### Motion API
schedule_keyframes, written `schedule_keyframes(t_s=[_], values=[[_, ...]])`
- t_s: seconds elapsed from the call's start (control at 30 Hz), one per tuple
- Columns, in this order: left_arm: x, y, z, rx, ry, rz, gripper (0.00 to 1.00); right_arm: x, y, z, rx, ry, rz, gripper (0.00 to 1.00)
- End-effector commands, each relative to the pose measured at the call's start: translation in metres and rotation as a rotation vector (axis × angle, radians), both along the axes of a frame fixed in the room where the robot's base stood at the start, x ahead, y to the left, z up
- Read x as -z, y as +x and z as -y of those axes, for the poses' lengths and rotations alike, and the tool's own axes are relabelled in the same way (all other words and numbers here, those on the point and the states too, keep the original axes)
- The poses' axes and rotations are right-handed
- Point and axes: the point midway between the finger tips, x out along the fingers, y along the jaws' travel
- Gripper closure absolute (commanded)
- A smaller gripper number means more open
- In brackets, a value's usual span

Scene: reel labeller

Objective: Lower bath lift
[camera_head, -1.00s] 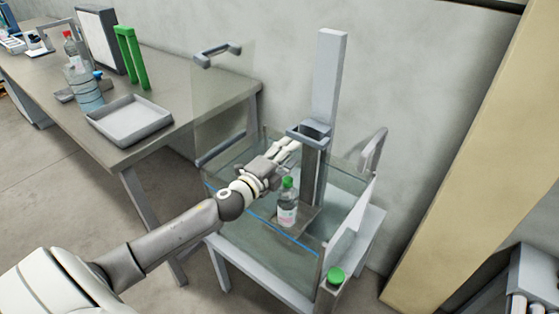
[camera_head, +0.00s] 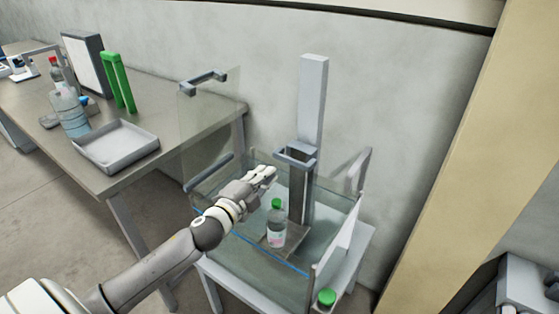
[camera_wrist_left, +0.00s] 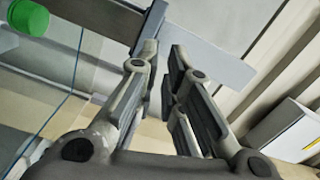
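The bath is a clear-walled tank (camera_head: 245,262) with a blue line along its front, on a pale stand. The bath lift has a tall grey column (camera_head: 313,105), a grey handle (camera_head: 296,155) on its front and a low platform (camera_head: 291,243). A green-capped bottle (camera_head: 277,232) stands upright on the platform, inside the tank walls. My left gripper (camera_head: 271,174) is just left of and below the handle, apart from it. In the left wrist view its fingers (camera_wrist_left: 164,60) are spread with nothing between them, and a green cap (camera_wrist_left: 28,17) shows at top left. My right gripper is not in view.
A clear panel with grey handles (camera_head: 205,77) stands at the tank's left. A green button (camera_head: 326,298) is at the front right corner. A table at left holds a grey tray (camera_head: 115,146), bottles (camera_head: 70,112) and a green frame (camera_head: 119,82). A tan post (camera_head: 440,160) stands at right.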

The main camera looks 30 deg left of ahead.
Motion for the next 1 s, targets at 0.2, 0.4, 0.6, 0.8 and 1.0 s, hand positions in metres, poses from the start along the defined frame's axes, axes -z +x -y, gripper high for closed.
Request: schedule_keyframes(t_s=[0.2,0.4,0.6,0.8,1.0], values=[[-0.051,0.003,-0.012,-0.099,-0.536,-0.075,1.00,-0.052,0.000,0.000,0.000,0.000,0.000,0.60],[-0.076,0.001,-0.004,-0.133,-0.994,-0.169,1.00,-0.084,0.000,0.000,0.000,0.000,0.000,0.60],[-0.088,-0.002,0.010,-0.129,-1.255,-0.239,1.00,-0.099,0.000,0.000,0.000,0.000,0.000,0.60],[-0.089,0.003,0.014,-0.125,-1.315,-0.257,1.00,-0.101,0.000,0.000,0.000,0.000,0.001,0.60],[-0.083,0.027,0.016,-0.126,-1.314,-0.256,1.00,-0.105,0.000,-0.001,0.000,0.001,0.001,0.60]])
